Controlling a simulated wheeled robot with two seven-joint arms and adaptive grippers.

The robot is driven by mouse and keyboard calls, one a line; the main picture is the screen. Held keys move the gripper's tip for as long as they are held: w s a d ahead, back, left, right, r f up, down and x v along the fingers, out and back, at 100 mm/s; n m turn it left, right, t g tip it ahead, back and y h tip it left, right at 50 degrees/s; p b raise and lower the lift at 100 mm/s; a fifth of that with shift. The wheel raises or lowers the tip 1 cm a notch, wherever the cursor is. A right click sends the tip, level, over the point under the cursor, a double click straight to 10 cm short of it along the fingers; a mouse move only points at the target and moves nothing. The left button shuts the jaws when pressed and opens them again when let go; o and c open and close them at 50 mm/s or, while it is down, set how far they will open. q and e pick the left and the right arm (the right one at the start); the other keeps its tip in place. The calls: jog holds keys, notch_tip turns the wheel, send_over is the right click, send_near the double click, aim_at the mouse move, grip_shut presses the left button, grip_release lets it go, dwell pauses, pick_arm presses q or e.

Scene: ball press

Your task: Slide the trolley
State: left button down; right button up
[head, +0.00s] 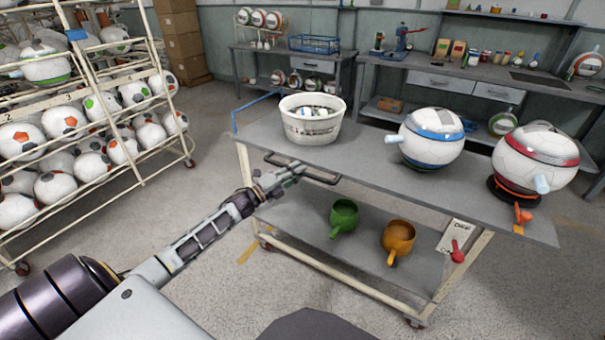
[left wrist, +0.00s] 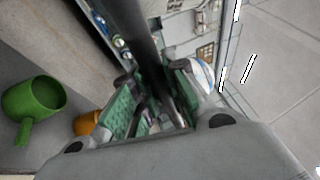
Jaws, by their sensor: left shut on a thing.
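The trolley (head: 365,165) is a grey two-shelf cart on cream legs with casters, standing in the middle of the head view. A dark bar handle (head: 318,173) runs along its near side below the top. My left gripper (head: 292,174) is shut on this handle, at its left part. In the left wrist view the dark bar (left wrist: 140,45) passes between the green-padded fingers of my left gripper (left wrist: 158,100). My right gripper is in neither view.
A white tub (head: 312,122) and two ball-shaped machines (head: 431,140) (head: 535,160) stand on the trolley top. A green pot (head: 343,215) and an orange pot (head: 398,236) sit on its lower shelf. A ball rack (head: 75,115) stands left. Workbenches (head: 480,75) line the back.

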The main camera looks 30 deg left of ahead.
pick_arm(q)
jog(key=c, duration=1.4)
grip_release()
jog(key=shift+d, duration=0.1)
jog(key=shift+v, duration=5.95)
jog(key=shift+f, duration=0.1)
